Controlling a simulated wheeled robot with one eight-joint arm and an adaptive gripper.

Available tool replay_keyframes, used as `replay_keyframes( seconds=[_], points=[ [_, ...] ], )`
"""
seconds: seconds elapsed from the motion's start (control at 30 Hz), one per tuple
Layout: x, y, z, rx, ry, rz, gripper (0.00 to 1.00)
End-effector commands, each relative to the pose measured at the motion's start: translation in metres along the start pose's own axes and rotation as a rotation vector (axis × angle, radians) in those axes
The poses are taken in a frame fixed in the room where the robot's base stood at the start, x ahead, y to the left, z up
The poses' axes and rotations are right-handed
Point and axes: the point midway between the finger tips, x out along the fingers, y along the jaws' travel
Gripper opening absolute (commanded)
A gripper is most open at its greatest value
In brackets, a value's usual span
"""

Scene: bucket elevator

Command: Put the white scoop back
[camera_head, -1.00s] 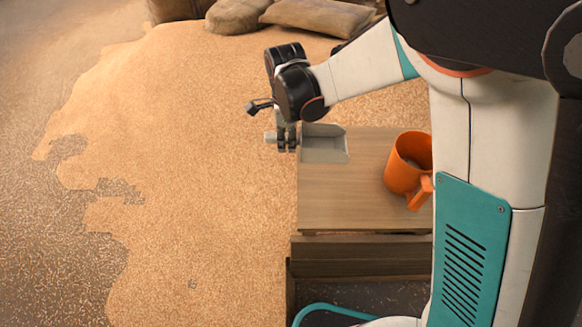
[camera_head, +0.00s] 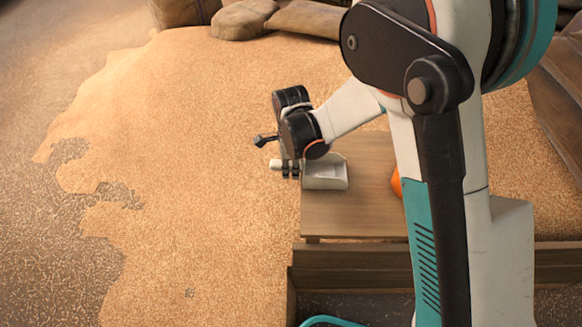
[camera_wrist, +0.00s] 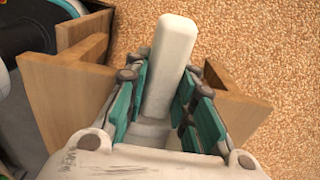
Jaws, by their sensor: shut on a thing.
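The white scoop (camera_head: 326,177) has a square open pan and a short handle. My gripper (camera_head: 290,169) is shut on its handle at the left edge of the wooden board. In the wrist view, the scoop's pale handle (camera_wrist: 170,58) stands between the teal-padded fingers of my gripper (camera_wrist: 168,108). The pan is over the board's left part in the head view; I cannot tell whether it touches the wood. The pan looks empty of grain.
A wooden board (camera_head: 345,218) lies under the scoop. An orange mug (camera_head: 396,186) on it is mostly hidden behind my arm. Spread grain (camera_head: 190,150) covers the floor to the left. Filled sacks (camera_head: 305,18) lie at the back.

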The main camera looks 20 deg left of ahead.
Motion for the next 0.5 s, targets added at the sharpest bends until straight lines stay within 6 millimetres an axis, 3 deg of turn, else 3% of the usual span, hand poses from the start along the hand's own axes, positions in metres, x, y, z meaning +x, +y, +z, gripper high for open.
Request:
replay_keyframes(
  seconds=[0.17, 0.2, 0.3, 0.5],
  points=[
    [0.0009, 0.0000, 0.0000, 0.000, 0.000, 0.000, 0.00],
    [0.0015, -0.0001, 0.0000, 0.000, 0.000, 0.000, 0.26],
    [0.0012, 0.0000, 0.0000, 0.000, 0.000, 0.000, 0.44],
    [0.0012, 0.0000, 0.0000, 0.000, 0.000, 0.000, 0.44]
  ],
)
